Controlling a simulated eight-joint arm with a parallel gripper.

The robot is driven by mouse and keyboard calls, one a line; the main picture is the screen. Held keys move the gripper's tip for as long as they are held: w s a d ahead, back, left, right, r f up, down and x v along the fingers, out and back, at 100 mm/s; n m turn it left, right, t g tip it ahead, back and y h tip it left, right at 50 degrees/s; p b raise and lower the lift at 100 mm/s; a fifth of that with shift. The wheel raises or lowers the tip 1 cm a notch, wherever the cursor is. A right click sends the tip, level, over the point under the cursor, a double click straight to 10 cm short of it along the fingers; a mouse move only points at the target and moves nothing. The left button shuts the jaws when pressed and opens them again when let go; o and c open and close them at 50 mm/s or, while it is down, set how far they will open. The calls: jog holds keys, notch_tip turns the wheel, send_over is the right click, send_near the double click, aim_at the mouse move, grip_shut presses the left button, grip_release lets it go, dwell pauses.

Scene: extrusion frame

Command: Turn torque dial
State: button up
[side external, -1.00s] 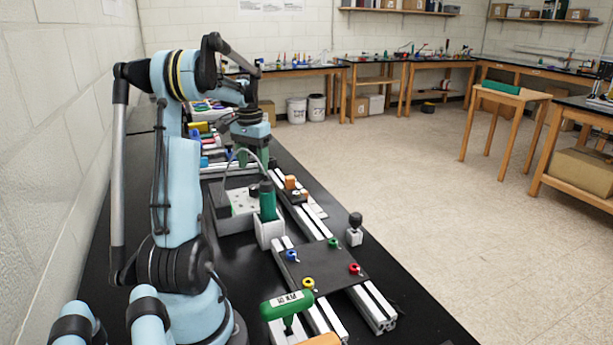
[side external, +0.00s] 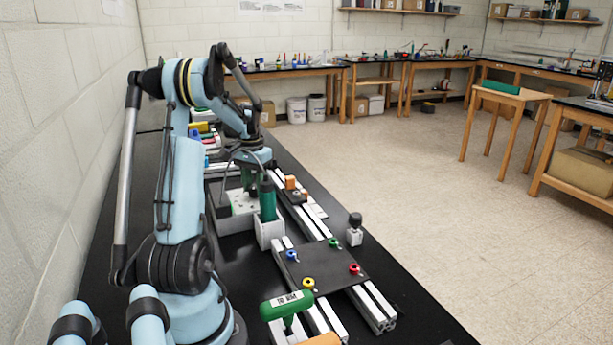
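A pale grey control box (side external: 240,209) stands on the black bench, left of a green cylindrical driver (side external: 267,203) that sits upright in a white holder (side external: 270,234). A cable loops near the driver's top. I cannot make out the torque dial clearly; the top of the box is partly hidden by my gripper. My gripper (side external: 248,186) points down with its green fingers just over the box, behind and left of the driver. The fingers are too small and overlapped to show whether they are open or touching anything.
A dark plate (side external: 322,264) with coloured clamps lies on aluminium extrusions (side external: 375,306) in front. A green T-handle tool (side external: 287,305) stands at the near end. A black knob on a white block (side external: 355,230) stands at right. Coloured bins (side external: 204,128) are farther back.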

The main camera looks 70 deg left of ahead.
aim_at(255, 186)
jog(key=c, duration=0.6)
jog(key=shift+n, duration=0.7)
jog(key=o, duration=1.1)
jog(key=shift+c, duration=0.2)
jog(key=shift+r, duration=0.15)
notch_tip(255, 186, up, 12)
